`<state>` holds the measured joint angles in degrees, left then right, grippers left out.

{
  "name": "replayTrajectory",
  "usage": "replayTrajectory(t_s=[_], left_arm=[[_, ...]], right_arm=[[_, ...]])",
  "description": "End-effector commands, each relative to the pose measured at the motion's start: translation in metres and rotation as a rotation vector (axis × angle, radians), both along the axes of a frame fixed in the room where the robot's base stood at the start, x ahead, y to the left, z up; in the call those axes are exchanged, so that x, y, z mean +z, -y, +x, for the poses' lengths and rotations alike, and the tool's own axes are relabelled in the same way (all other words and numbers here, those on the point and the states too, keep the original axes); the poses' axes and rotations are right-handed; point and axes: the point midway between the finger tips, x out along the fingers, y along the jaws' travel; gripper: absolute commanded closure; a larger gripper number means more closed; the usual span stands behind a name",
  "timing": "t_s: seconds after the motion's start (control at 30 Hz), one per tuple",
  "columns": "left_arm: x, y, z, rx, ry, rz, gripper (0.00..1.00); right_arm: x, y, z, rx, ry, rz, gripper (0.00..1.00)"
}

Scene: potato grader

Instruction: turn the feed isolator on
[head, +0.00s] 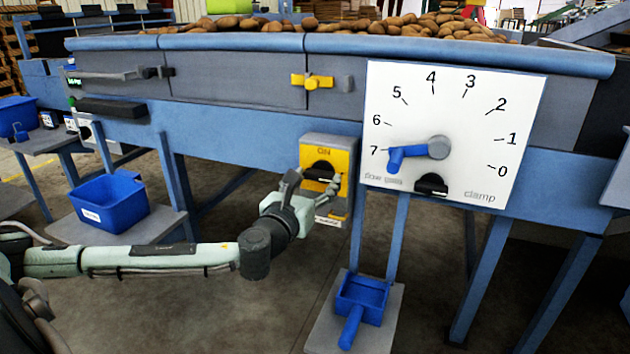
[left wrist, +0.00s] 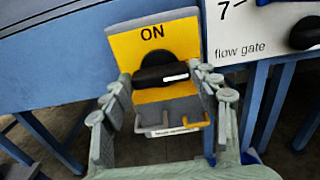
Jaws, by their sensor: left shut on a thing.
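My left gripper (head: 308,184) is at the isolator's front. In the left wrist view my left gripper (left wrist: 165,77) has its fingers on both ends of the handle, shut on it. In the head view the gripper partly hides the isolator's lower left. My right gripper is not in view.
A white dial board (head: 480,110) with a blue flow gate lever (head: 415,152) and black clamp knob (head: 431,185) stands close right of the isolator. A yellow latch (head: 312,82) is above. Blue legs and a blue scoop (head: 362,296) are below. Potatoes (head: 430,25) lie on top.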

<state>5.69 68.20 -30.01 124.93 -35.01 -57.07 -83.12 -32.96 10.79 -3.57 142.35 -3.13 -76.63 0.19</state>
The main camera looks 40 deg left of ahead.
Motion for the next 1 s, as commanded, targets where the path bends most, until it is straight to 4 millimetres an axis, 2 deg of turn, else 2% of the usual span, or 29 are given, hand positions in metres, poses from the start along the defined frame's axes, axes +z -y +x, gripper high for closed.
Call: replayTrajectory(t_s=[0.37, 0.53, 1.0], left_arm=[[0.0, 0.0, 0.0, 0.001, 0.036, -0.154, 0.69], [-0.001, 0.0, -0.001, 0.001, 0.069, -0.298, 0.69], [-0.001, -0.001, -0.001, 0.002, 0.176, -0.736, 0.69]], right_arm=[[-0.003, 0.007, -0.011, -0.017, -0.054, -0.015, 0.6], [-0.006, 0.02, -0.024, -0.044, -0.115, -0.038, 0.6], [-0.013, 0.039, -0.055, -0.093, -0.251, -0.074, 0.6]])
